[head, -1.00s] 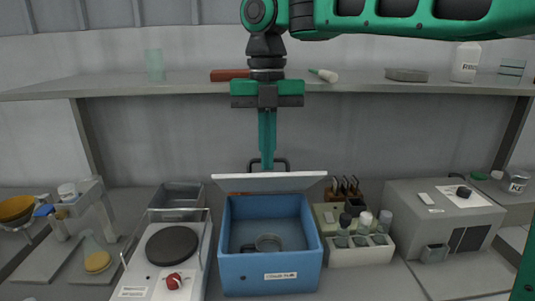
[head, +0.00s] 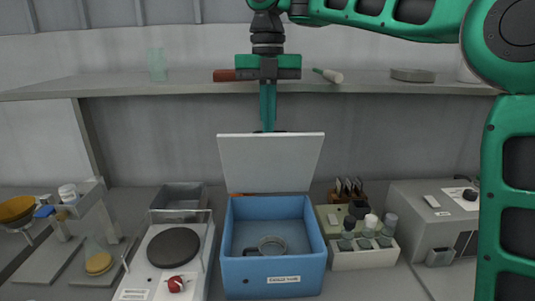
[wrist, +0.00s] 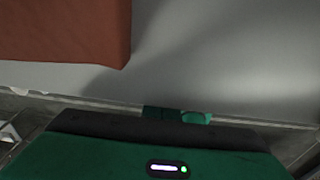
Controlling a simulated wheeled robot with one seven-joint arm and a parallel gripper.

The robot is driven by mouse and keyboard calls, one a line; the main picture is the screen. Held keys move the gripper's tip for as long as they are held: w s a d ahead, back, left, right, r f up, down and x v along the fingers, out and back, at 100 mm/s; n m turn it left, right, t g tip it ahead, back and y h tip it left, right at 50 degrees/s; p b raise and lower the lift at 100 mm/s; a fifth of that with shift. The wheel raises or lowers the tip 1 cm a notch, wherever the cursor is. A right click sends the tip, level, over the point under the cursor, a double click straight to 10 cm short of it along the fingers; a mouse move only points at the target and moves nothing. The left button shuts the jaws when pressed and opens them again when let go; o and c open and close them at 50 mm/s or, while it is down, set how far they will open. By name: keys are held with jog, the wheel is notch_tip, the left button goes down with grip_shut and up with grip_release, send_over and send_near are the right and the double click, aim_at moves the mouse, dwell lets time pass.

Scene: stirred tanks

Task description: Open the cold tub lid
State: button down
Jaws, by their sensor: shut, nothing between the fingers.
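The blue cold tub (head: 271,273) stands on the bench at centre, with a label on its front and a round ring-like object inside. Its white lid (head: 271,162) stands raised, almost upright, at the tub's back edge. My gripper (head: 267,129) is shut and empty, pointing down at the lid's top edge. The fingertips are partly behind that edge, where a bit of the dark handle shows; I cannot tell whether they touch it. In the wrist view my gripper (wrist: 178,116) shows at the bottom, and the lid is not recognisable there.
A hot plate (head: 172,248) stands left of the tub. A vial rack (head: 362,257) and a grey box (head: 425,205) stand to its right.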

jog(key=shift+d, duration=0.2)
jog(key=shift+w+a+r, duration=0.1)
jog(key=shift+r, duration=0.55)
notch_tip(320, 180, up, 9)
jog(key=shift+w+r, duration=0.2)
jog(key=shift+w, duration=0.2)
